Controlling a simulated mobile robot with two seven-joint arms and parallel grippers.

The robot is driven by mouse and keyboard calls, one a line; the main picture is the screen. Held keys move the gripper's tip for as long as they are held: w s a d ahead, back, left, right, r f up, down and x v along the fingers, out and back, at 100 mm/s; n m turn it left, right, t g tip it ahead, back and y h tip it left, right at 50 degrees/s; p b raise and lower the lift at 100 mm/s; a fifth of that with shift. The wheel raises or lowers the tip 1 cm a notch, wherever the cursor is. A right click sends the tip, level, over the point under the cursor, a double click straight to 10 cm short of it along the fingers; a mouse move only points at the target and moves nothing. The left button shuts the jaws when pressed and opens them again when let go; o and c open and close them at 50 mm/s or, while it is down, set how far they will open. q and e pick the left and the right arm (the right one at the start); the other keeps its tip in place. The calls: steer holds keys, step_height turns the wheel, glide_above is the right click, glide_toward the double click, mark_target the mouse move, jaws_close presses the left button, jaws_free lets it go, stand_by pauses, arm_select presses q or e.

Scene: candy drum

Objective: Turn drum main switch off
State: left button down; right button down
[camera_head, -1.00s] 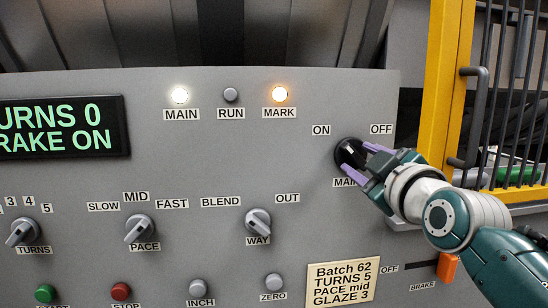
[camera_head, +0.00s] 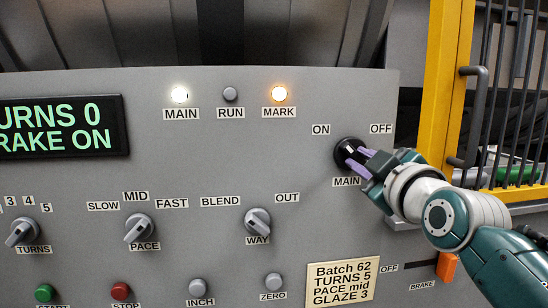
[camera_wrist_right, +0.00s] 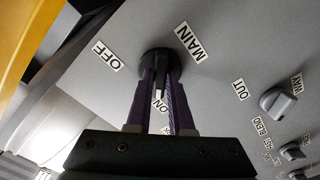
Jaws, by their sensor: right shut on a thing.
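The main switch (camera_head: 349,151) is a round black rotary knob on the grey panel, between the ON label (camera_head: 321,130) and the OFF label (camera_head: 381,129). My right gripper (camera_head: 356,156) reaches it from the right, its purple fingers shut on the knob's handle. In the right wrist view the main switch (camera_wrist_right: 158,62) sits between the two fingers (camera_wrist_right: 160,90), with OFF, MAIN and ON labels around it. The handle is partly hidden by the fingers. The MAIN lamp (camera_head: 180,95) is lit white. My left gripper is not in view.
The display (camera_head: 62,126) reads TURNS 0, BRAKE ON. The MARK lamp (camera_head: 279,93) glows orange. Below are the PACE knob (camera_head: 139,229), the WAY knob (camera_head: 258,222) and several buttons. An orange brake lever (camera_head: 447,266) lies under my right arm. A yellow guard frame (camera_head: 446,85) stands at right.

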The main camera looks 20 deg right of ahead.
steer(key=shift+m, duration=0.3)
steer(key=m+p, duration=0.1)
steer(key=m, duration=0.2)
steer(key=shift+r+m+p, duration=0.1)
steer(key=shift+m+p, duration=0.3)
steer(key=m+p, duration=0.1)
steer(key=m, duration=0.3)
steer(key=m+p, duration=0.1)
steer(key=m, duration=0.8)
steer(key=shift+m, duration=0.4)
steer(key=c, duration=0.8)
jaws_free()
steer(key=shift+a, duration=0.1)
